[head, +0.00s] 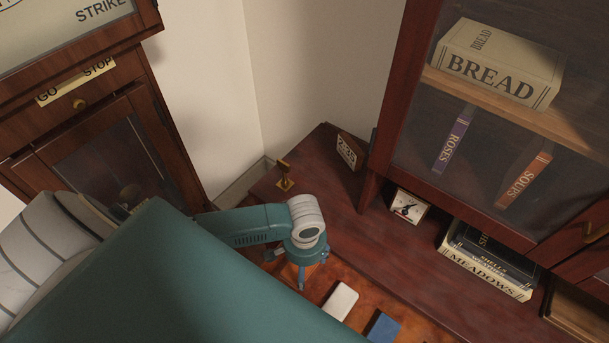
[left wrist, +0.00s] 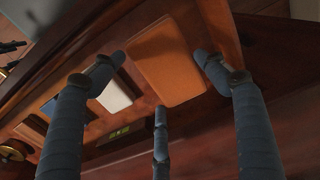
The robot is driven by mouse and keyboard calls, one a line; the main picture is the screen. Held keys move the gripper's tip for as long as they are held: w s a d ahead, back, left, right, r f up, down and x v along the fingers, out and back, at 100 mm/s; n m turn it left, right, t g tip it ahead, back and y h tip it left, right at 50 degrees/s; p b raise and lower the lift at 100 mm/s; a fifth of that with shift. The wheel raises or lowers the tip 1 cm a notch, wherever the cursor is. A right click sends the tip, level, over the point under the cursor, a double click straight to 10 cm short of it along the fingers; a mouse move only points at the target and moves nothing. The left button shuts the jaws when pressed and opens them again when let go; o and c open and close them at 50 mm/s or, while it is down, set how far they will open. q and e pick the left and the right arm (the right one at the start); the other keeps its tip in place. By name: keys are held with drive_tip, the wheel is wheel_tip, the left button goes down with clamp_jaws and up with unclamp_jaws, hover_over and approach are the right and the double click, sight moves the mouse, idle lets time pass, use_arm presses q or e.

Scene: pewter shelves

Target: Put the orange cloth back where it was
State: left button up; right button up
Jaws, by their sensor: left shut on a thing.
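The orange cloth (left wrist: 168,62) is a flat, rounded block-like shape between my left gripper's fingers in the left wrist view. In the head view, part of the orange cloth (head: 288,271) shows under the gripper, the rest hidden. My left gripper (head: 301,282) points down over the reddish wooden surface, shut on the orange cloth. Its fingers (left wrist: 160,74) show around the cloth's sides. I cannot tell whether the cloth touches the surface. A white cloth (head: 340,301) and a blue cloth (head: 382,327) lie in a row beside it. My right gripper is not in view.
A glass-fronted cabinet (head: 385,130) with books stands at the right. Under it are a small picture card (head: 408,206) and stacked books (head: 487,268). A brass hook (head: 284,180) and a small sign (head: 350,151) stand toward the back. A drawer cabinet (head: 110,130) is at the left.

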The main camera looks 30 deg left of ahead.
use_arm(q)
wheel_tip(320, 180, down, 7)
drive_tip(key=shift+r+b, duration=0.15)
drive_tip(key=shift+b, duration=0.2)
drive_tip(key=o, duration=1.1)
wheel_tip(320, 180, up, 12)
drive_tip(key=shift+r+p, duration=0.1)
drive_tip(key=shift+p, duration=0.65)
